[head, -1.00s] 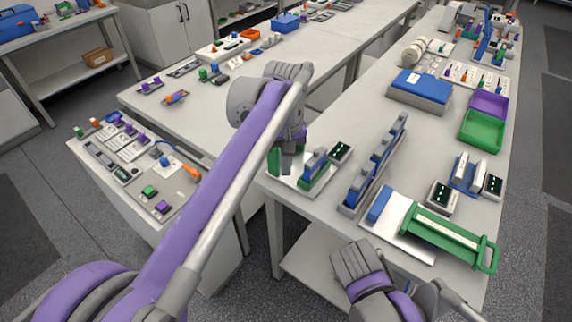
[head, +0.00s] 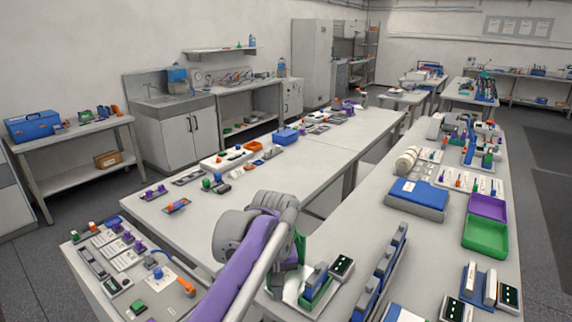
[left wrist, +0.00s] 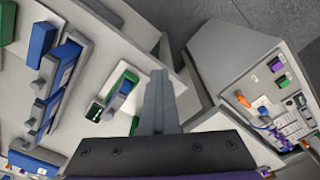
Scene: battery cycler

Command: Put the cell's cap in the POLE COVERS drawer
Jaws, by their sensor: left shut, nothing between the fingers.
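My left gripper (left wrist: 158,100) is shut and empty, pointing down over the near corner of the long bench; in the head view my left arm largely hides it. Beside it on the bench stands a green holder with an upright blue cell (head: 317,281), which also shows in the left wrist view (left wrist: 122,96). The two are apart in the wrist picture. I cannot make out a cap on the cell. No drawer label reads POLE COVERS in these frames, and I cannot pick out that drawer. My right gripper is out of view.
A small meter (head: 342,266) stands behind the holder. A row of blue blocks (head: 385,270) stands to its right, with purple (head: 487,207) and green (head: 485,238) trays farther right. A low side cabinet (head: 88,262) carries small parts at left. A gap separates it from the bench.

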